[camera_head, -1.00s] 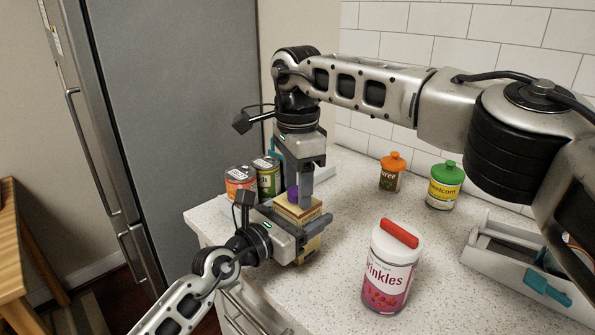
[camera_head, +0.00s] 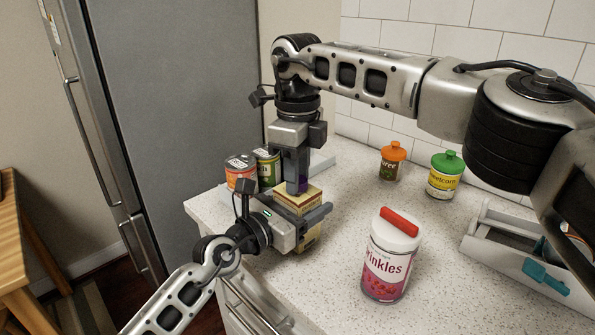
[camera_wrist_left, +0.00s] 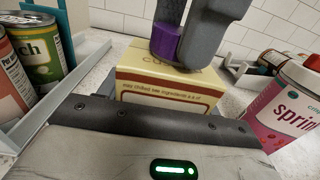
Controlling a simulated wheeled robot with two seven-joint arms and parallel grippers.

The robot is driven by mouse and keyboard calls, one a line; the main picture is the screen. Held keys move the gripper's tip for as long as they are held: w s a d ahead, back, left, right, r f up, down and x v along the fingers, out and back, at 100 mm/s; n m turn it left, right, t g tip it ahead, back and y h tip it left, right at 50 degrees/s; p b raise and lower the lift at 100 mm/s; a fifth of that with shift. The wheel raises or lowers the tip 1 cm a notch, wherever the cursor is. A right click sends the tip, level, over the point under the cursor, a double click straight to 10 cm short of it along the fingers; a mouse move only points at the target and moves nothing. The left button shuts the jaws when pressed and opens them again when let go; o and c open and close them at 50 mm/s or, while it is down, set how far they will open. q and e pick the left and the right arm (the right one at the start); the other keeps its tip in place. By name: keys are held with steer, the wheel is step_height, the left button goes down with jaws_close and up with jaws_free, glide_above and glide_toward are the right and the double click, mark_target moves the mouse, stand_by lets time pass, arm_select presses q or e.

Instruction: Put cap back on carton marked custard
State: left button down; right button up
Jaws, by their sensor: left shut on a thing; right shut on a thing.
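The custard carton (camera_head: 312,198) is a yellow-cream box with a brown-red band, standing on the counter's near-left part. It also shows in the left wrist view (camera_wrist_left: 170,90), its top lettering partly hidden. My left gripper (camera_head: 314,224) is shut around the carton's sides. The purple cap (camera_head: 302,186) is between the fingers of my right gripper (camera_head: 298,182), which points down over the carton's top. In the left wrist view the cap (camera_wrist_left: 165,43) is right at the carton's top, but I cannot tell whether they touch. The carton's spout is hidden.
A sprinkles jar (camera_head: 387,265) with a red-handled lid stands right of the carton. Two cans (camera_head: 241,172) stand behind left in a light tray. An orange-lidded jar (camera_head: 391,165), a green-lidded sweetcorn jar (camera_head: 444,180) and a grey caddy (camera_head: 505,262) are farther right.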

steer(key=m, duration=1.1)
steer(key=shift+m, duration=0.4)
steer(key=o, duration=1.1)
steer(key=shift+r, duration=0.1)
steer(key=shift+r, duration=2.15)
steer(key=shift+c, duration=0.4)
